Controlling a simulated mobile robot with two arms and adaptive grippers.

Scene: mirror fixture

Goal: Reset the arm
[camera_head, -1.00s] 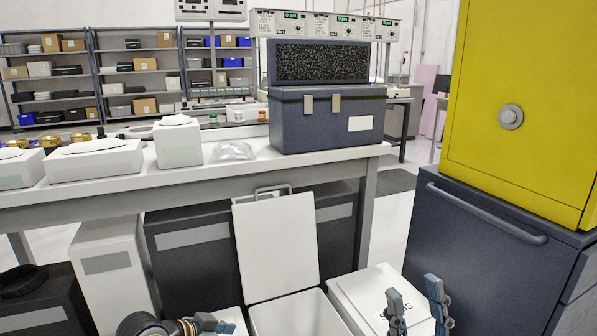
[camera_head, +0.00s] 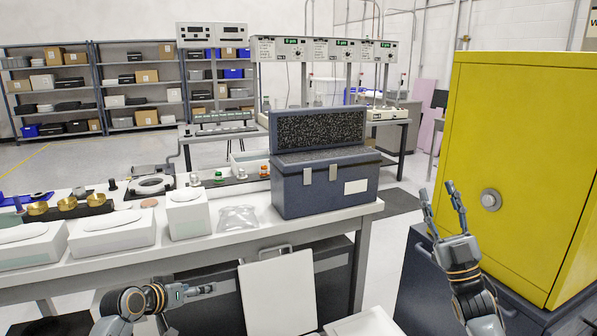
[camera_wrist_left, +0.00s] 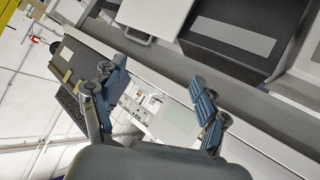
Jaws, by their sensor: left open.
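My right gripper (camera_head: 439,195) is raised at the right of the head view, in front of the yellow cabinet (camera_head: 508,150). Its two fingers are spread and nothing is between them. My left gripper (camera_head: 205,290) is low in the head view, in front of the workbench edge, pointing right. In the left wrist view my left gripper (camera_wrist_left: 155,82) shows two fingers apart, with an empty gap between them. No object is held.
The white workbench (camera_head: 330,219) carries a dark foam-lined case (camera_head: 325,190), several white boxes and brass pieces. A white bin lid (camera_head: 279,295) stands upright below it. A dark drawer unit (camera_head: 415,290) supports the yellow cabinet. Shelves (camera_head: 92,85) stand far behind.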

